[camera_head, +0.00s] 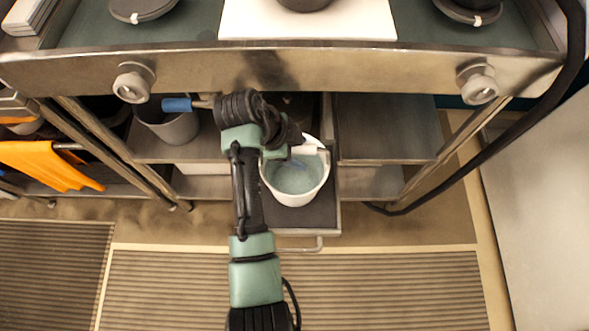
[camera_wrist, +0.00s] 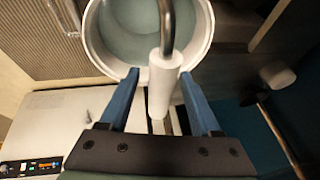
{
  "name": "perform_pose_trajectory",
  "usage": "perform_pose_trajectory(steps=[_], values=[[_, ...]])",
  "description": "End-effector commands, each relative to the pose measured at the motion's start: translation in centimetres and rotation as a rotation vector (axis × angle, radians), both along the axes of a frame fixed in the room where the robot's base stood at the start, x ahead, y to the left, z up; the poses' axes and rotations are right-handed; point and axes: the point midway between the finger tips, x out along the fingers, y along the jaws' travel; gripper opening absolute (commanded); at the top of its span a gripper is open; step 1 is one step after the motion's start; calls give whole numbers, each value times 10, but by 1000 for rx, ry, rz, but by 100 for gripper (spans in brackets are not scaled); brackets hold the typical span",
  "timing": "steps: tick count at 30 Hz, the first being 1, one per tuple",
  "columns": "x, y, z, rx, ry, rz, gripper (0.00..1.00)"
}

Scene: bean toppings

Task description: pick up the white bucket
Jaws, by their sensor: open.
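The white bucket (camera_head: 297,198) stands on a pulled-out drawer under the counter, and its inside looks grey-green. In the wrist view the bucket (camera_wrist: 97,45) fills the top of the picture. Its metal handle has a white cylindrical grip (camera_wrist: 163,85). My gripper (camera_wrist: 159,74) is open, with one blue finger on each side of the white grip. I see a gap on both sides, so the fingers do not appear to touch it. In the head view my arm covers the bucket's upper left, and the fingers are mostly hidden.
The drawer (camera_head: 290,220) juts out, with a handle at its front. The counter's metal front (camera_head: 360,72) with two knobs runs above. A grey pot (camera_head: 175,128) stands on the shelf at left. An orange cloth (camera_head: 48,163) hangs further left. The floor in front is clear.

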Motion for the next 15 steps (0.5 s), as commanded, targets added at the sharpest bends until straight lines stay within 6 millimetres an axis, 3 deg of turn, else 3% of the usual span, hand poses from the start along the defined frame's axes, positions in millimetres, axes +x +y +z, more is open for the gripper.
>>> perform_pose_trajectory(steps=[3,11,15], values=[[2,-5,-12,1,1,0,64],[3,-6,-14,1,-2,1,64],[3,-6,-14,1,-2,1,43]])
